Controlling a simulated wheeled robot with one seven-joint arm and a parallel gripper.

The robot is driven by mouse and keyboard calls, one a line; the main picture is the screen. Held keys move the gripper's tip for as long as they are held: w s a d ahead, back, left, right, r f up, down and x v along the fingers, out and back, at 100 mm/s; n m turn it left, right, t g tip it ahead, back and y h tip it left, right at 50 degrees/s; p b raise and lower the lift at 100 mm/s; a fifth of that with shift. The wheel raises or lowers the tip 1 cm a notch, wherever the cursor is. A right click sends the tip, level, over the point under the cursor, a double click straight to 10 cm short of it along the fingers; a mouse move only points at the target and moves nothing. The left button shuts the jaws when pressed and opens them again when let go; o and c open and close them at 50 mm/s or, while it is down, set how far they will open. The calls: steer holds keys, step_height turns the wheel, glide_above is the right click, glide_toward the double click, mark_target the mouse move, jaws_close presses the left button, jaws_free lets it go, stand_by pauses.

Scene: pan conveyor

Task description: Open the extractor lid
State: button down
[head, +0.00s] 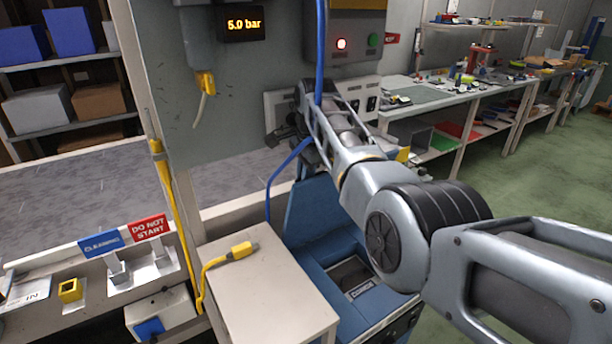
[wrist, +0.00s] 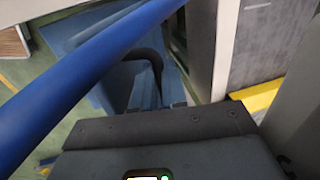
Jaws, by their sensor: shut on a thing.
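The extractor (head: 345,285) is a blue unit at the lower middle of the head view, with an open dark recess and a small label. Its blue lid (head: 305,215) stands raised and tilted at the back, partly behind my arm. My gripper (head: 287,136) is above the lid, small and dark in the head view.
A blue hose (head: 272,190) hangs beside my gripper and crosses the wrist view (wrist: 80,70). A pale cabinet (head: 265,295) with a yellow connector (head: 243,250) stands left of the extractor. A grey wall panel (head: 235,110) stands behind.

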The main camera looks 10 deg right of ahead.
steer(key=shift+s+a+f, duration=0.1)
steer(key=shift+s+f, duration=0.15)
steer(key=shift+f, duration=0.3)
steer(key=c, duration=1.4)
jaws_free()
steer(key=shift+w, duration=0.15)
steer(key=shift+o, duration=1.2)
steer(key=shift+r, duration=0.25)
